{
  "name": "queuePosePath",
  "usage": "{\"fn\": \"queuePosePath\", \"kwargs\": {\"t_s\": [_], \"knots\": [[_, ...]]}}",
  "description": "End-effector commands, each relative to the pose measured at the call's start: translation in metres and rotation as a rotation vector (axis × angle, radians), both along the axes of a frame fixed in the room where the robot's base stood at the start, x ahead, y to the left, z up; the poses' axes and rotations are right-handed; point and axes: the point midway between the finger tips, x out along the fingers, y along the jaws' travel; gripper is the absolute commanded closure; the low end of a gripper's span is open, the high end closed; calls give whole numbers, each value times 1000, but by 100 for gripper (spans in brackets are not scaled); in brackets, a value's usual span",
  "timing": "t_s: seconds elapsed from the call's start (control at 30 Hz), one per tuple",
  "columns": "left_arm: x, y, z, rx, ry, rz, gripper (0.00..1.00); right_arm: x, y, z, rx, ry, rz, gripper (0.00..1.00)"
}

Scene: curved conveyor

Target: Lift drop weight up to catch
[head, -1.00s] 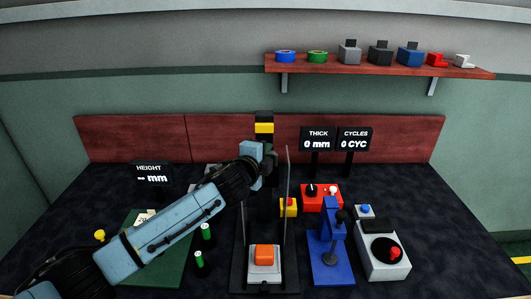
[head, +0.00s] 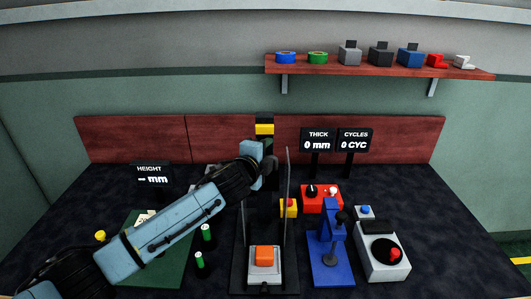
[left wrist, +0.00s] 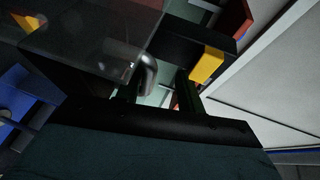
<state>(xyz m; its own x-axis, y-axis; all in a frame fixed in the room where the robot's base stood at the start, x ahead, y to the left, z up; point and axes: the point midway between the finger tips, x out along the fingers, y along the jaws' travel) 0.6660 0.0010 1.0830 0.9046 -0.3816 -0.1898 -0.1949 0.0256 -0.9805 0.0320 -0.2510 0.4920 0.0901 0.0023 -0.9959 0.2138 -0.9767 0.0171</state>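The drop tester stands mid-table, with a dark column topped by a black and yellow band (head: 264,128) and a clear guard (head: 287,185). At its foot an orange block (head: 264,256) sits on a pale anvil. My left gripper (head: 268,158) is high at the column, just below the yellow band. In the left wrist view its dark fingers (left wrist: 164,92) stand apart with a light gap between them. A rounded grey metal piece (left wrist: 147,74) shows by the left finger; I cannot tell if it belongs to the drop weight. The weight is not clearly seen behind the gripper.
Right of the tester stand a yellow box with a red button (head: 289,207), a red control box (head: 321,198), a blue press (head: 331,260) and a grey box with a dial (head: 383,252). Green-topped posts (head: 207,232) stand to the left, under my arm.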

Motion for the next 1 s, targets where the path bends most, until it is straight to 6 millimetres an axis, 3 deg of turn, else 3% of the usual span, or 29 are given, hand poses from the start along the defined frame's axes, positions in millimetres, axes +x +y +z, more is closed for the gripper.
{"fn": "queuePosePath", "kwargs": {"t_s": [0.27,1.0], "knots": [[-11,5,6,-3,-5,-2,66,0,0,2,0,0,0,64],[-112,47,23,0,0,-1,66,0,2,11,2,0,-2,64]]}}
